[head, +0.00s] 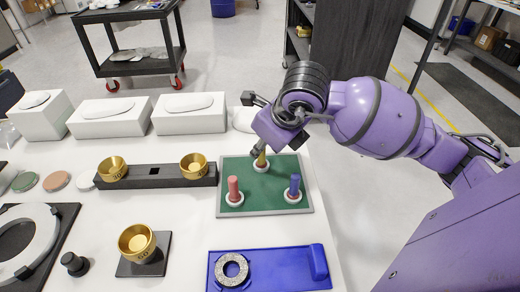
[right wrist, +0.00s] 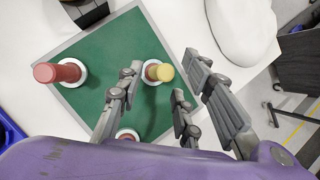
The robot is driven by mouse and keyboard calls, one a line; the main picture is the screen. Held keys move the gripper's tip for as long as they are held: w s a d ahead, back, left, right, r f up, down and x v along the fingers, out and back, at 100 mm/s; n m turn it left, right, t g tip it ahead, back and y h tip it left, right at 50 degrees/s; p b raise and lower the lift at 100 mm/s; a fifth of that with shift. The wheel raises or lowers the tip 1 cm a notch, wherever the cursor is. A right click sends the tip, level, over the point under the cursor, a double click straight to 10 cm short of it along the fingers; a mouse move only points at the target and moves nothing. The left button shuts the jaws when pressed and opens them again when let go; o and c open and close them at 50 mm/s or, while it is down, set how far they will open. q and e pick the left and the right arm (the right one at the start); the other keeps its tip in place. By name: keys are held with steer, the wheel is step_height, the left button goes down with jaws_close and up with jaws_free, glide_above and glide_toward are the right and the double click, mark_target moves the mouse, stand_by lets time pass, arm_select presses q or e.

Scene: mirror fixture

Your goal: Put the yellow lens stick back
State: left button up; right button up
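The yellow lens stick (head: 261,160) stands in a white ring holder at the back of the green mat (head: 262,200). My right gripper (head: 262,146) is over it, partly covering it in the head view. In the right wrist view the yellow stick's top (right wrist: 165,72) shows between the spread fingers (right wrist: 162,82), with gaps on both sides. The red stick (head: 234,187) stands in its ring at the mat's front left, and the blue stick (head: 294,185) at the front right. My left gripper is out of view.
A black rail (head: 145,176) with gold cups lies left of the mat. A blue tray (head: 285,258) with a grey ring (head: 231,270) lies in front. White cases (head: 190,113) line the back. The table's right edge is close to the mat.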

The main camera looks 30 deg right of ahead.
steer(key=v, duration=0.8)
stand_by(0.4)
stand_by(0.6)
stand_by(0.4)
